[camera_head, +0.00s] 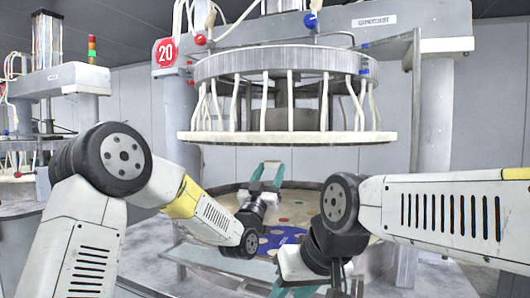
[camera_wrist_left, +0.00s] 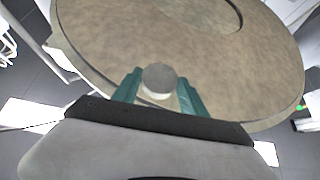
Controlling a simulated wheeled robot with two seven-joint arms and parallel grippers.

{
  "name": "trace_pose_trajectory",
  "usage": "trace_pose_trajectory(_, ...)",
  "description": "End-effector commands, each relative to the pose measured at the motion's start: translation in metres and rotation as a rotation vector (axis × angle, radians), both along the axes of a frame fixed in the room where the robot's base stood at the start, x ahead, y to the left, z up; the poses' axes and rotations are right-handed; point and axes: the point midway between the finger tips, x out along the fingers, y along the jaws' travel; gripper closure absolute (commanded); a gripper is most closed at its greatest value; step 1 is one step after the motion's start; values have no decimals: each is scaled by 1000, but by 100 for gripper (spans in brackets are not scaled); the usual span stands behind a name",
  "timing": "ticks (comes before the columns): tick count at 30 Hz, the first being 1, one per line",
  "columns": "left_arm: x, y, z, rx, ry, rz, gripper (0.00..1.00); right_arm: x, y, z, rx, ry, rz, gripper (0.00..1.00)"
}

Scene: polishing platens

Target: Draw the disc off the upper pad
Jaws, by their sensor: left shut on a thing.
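The upper pad (camera_head: 285,138) is a wide, cream-edged round plate hanging under the polishing machine's head. Its tan underside (camera_wrist_left: 105,35) fills much of the left wrist view. My left gripper (camera_head: 267,170) points up just below the pad, with teal fingers. In the left wrist view, those fingers (camera_wrist_left: 159,92) are shut on a small grey round disc (camera_wrist_left: 159,78). The disc lies in front of the pad's underside near its edge; I cannot tell whether it touches the pad. My right gripper (camera_head: 302,291) is partly cut off at the bottom of the head view, so its opening is unclear.
Below is the tan lower platen (camera_head: 300,205), with a blue carrier (camera_head: 281,240) and small coloured spots. Hoses and a metal frame surround the pad's top. A second machine (camera_head: 60,80) stands behind.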

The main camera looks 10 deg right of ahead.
Motion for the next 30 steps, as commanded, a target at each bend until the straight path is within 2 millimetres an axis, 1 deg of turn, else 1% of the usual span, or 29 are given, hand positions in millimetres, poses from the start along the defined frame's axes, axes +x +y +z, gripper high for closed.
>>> trace_pose_trajectory(30,-66,45,-17,1,0,1,92,0,0,0,0,0,0,66)
